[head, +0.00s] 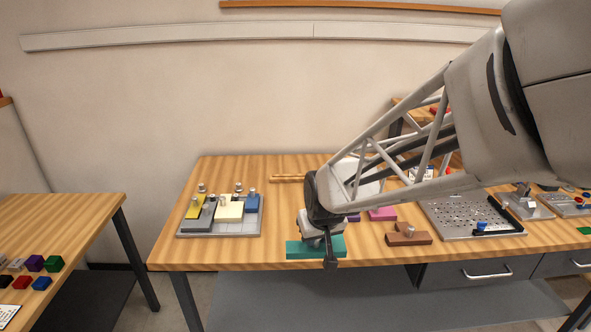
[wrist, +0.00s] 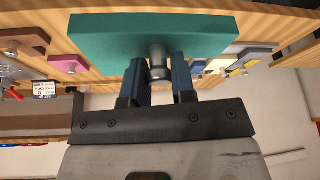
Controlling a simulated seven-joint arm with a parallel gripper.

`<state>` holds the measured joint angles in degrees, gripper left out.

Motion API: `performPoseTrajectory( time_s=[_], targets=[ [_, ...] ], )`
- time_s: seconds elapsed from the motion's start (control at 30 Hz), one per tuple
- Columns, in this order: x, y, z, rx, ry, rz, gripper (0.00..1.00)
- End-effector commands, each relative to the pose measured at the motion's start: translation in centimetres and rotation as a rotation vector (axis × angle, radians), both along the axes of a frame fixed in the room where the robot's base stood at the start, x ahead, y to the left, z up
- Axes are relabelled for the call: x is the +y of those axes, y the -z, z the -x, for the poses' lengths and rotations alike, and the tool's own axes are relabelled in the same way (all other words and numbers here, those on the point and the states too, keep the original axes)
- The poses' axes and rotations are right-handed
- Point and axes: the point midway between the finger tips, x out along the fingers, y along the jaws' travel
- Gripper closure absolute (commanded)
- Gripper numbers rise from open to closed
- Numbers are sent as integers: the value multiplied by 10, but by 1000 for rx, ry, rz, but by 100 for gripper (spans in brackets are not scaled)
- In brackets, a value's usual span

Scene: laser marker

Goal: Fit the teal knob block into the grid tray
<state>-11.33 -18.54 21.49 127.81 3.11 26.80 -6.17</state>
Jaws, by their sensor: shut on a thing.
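The teal knob block (head: 300,249) is at the table's front edge in the head view. It also fills the upper middle of the wrist view (wrist: 120,35). My gripper (head: 325,240) is over it. In the wrist view my gripper (wrist: 159,72) has its two fingers on either side of the block's metal knob (wrist: 157,60), shut on it. The grid tray (head: 250,224) stands to the left on the table and holds yellow, dark grey, cream and blue knob blocks. Whether the teal block touches the table is unclear.
A brown knob block (head: 405,238) and a pink block (head: 382,213) lie right of my gripper. A perforated metal plate (head: 465,213) is further right. A wooden stick (head: 288,178) lies behind. Table between tray and gripper is clear.

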Motion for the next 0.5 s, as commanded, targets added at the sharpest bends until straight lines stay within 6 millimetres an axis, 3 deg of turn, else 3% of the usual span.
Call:
performPoseTrajectory(
  time_s=[0.27, 0.5],
  targets=[
    [1, 1, -1, 0, 0, 0, 100],
    [13, 5, -11, 2, -1, 2, 100]
  ],
)
